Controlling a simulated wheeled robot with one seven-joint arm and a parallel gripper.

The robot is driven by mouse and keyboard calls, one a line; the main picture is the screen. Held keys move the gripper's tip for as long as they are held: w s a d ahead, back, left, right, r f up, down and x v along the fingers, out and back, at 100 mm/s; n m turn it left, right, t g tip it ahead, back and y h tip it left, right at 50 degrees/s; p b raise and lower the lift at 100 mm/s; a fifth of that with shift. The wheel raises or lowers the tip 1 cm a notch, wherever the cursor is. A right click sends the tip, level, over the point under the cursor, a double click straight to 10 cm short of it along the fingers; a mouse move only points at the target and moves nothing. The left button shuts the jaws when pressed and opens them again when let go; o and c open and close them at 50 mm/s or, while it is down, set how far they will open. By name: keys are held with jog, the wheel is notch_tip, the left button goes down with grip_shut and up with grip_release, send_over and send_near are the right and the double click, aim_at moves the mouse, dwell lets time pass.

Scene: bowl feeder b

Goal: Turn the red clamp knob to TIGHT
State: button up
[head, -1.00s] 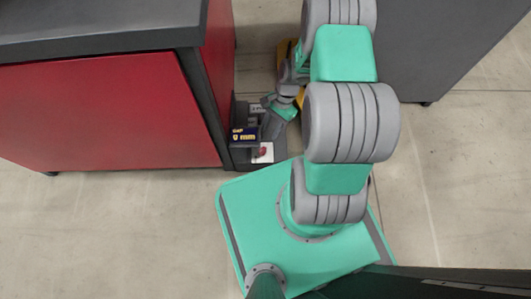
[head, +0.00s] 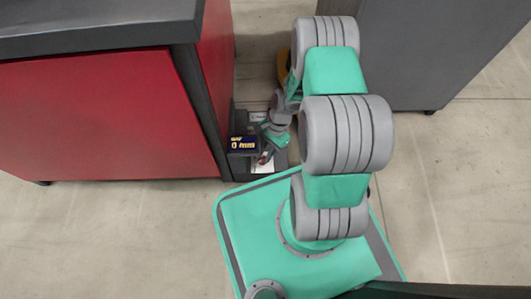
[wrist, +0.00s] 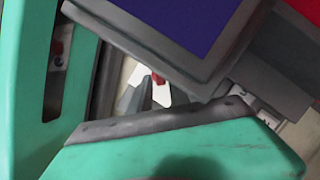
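The red clamp knob (head: 263,160) is small and mostly hidden at a white label plate (head: 262,169) on the dark fixture beside the red cabinet. A bit of red also shows in the wrist view (wrist: 158,78), just beyond the grey fingertips (wrist: 150,94). My gripper (head: 267,152) reaches down beside the display, close to the knob. I cannot tell whether it touches the knob or how far its fingers are apart. The knob's pointer and the TIGHT mark cannot be made out. The gap display (head: 243,143) seems to read 0 mm.
The red cabinet (head: 110,115) with a dark top stands close on the left. A dark grey cabinet (head: 430,50) stands at the back right. In the wrist view the display's blue screen (wrist: 180,20) looms close above the fingers. Bare floor lies at the right.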

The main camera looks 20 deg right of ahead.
grip_shut()
jog(key=shift+r+p, duration=0.1)
jog(key=shift+p, duration=0.2)
jog(key=m+p, duration=0.1)
jog(key=m+t+p, duration=0.1)
jog(key=shift+s+r+m, duration=0.1)
jog(key=shift+s+m, duration=0.15)
jog(key=shift+m, duration=0.15)
jog(key=m+t+p, duration=0.1)
jog(key=m+p, duration=0.1)
jog(key=m+t+p, duration=0.1)
jog(key=m, duration=0.2)
jog(key=shift+s+p, duration=0.4)
jog(key=m, duration=0.2)
jog(key=m+t+p, duration=0.1)
jog(key=m, duration=0.1)
jog(key=m+p, duration=0.1)
jog(key=shift+s+a+m+t+h, duration=0.15)
jog(key=shift+s+m+t+h, duration=0.15)
jog(key=shift+s+m+t, duration=0.1)
jog(key=shift+s+a+f+m+t+h+p, duration=0.1)
jog(key=shift+m+t+h+p, duration=0.3)
jog(key=shift+m, duration=0.7)
jog(key=shift+s+a+f+m+t+h+p, duration=0.1)
jog(key=shift+m+t+h+p, duration=0.3)
jog(key=shift+m, duration=0.7)
jog(key=shift+o, duration=1.6)
grip_release()
jog(key=shift+w, duration=0.1)
